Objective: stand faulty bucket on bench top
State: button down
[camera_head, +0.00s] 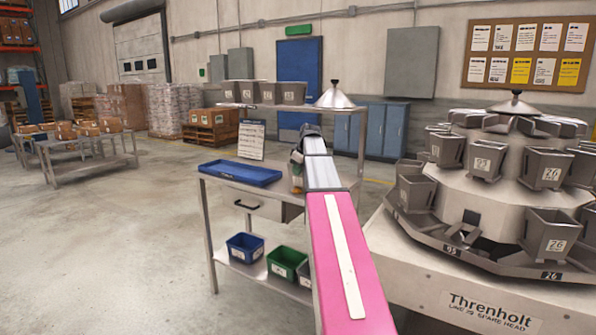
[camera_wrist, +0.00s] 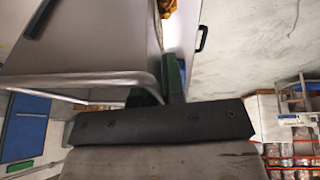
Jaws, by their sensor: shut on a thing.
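My gripper (camera_head: 297,160) is over the right part of the bench, at the end of my pink and grey arm. In the wrist view its dark green fingers (camera_wrist: 160,90) are shut at the lower right edge of a large grey thing with a pale rim, which looks like the faulty bucket (camera_wrist: 90,45). Its far side is out of frame, and my arm hides most of it in the head view. The grey bench top (camera_head: 270,190) carries a blue tray (camera_head: 240,172) on its left. I cannot tell whether the bucket touches the bench.
Several grey buckets (camera_head: 268,92) and a metal cone (camera_head: 334,97) stand on the upper shelf. A printed sheet (camera_head: 251,140) stands behind the tray. Blue (camera_head: 246,247) and green (camera_head: 286,262) bins sit below. The weigher (camera_head: 490,210) is close on the right.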

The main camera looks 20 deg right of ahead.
jog(key=c, duration=1.2)
grip_release()
jog(key=v, duration=1.2)
jog(key=shift+d, duration=0.1)
